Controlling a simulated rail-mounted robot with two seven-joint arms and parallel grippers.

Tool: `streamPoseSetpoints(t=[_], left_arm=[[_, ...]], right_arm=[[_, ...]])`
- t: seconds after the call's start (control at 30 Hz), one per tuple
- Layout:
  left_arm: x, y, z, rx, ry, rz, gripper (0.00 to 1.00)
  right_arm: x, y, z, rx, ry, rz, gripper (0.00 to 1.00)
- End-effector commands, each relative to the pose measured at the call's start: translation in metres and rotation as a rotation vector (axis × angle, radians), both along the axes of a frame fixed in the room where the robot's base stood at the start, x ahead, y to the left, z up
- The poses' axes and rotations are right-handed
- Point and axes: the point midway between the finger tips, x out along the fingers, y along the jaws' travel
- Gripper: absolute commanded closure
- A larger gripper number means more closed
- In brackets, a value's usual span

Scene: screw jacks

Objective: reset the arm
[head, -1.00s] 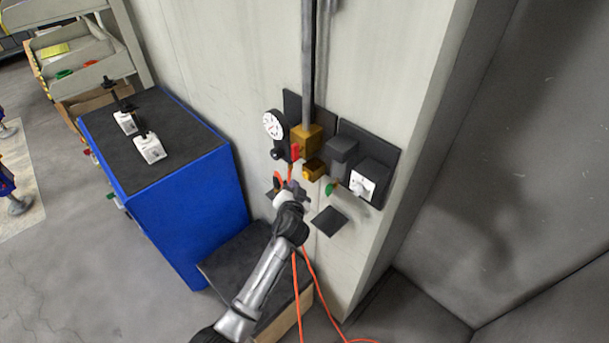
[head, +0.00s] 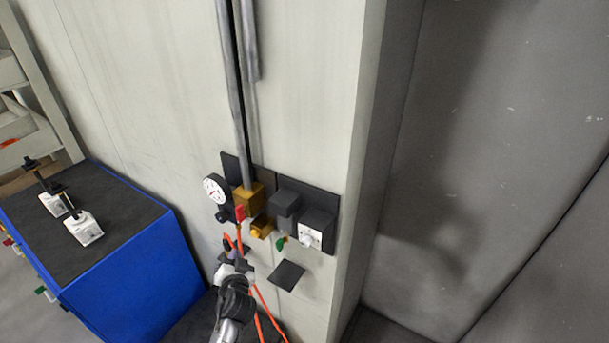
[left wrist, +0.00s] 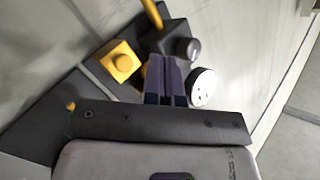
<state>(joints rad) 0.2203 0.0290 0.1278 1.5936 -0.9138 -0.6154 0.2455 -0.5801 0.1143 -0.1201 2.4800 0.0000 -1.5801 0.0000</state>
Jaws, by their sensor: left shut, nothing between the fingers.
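My left gripper (head: 237,258) is in front of the wall, just below the panel with the gauge. Its fingers are shut together with nothing between them. In the left wrist view the closed fingertips (left wrist: 165,64) point toward the wall fittings; I cannot tell whether they touch anything. My left arm comes up from the bottom edge of the head view. My right gripper is not in view.
A round white gauge (head: 214,189), a brass block (head: 248,199), a red lever (head: 240,213) and a black box with a white dial (head: 310,234) are on the wall. Orange cable (head: 257,312) hangs near my gripper. A blue cabinet (head: 135,290) bears two screw jacks.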

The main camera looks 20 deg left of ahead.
Motion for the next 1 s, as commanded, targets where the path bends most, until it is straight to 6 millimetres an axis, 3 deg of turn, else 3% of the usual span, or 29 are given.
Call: streamPoseSetpoints(t=[0.23,0.4,0.47,0.63,0.77,0.9,1.0], left_arm=[[-0.006,0.006,-0.007,0.014,0.065,0.042,1.0],[-0.024,0.012,-0.022,-0.121,0.194,0.143,1.0],[-0.032,0.007,-0.014,-0.2,0.221,0.161,1.0],[-0.054,-0.034,0.028,-0.427,0.272,0.086,1.0],[-0.095,-0.077,0.042,-0.544,0.359,-0.04,1.0],[-0.165,-0.126,0.042,-0.629,0.486,-0.199,1.0],[-0.216,-0.15,0.037,-0.661,0.555,-0.283,1.0]], right_arm=[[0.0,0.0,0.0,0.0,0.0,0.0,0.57],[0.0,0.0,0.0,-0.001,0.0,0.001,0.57],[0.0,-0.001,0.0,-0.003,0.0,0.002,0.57],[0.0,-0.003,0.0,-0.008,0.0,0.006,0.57],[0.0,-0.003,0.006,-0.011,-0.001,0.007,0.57],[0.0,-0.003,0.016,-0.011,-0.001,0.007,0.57],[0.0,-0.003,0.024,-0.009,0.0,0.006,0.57]])
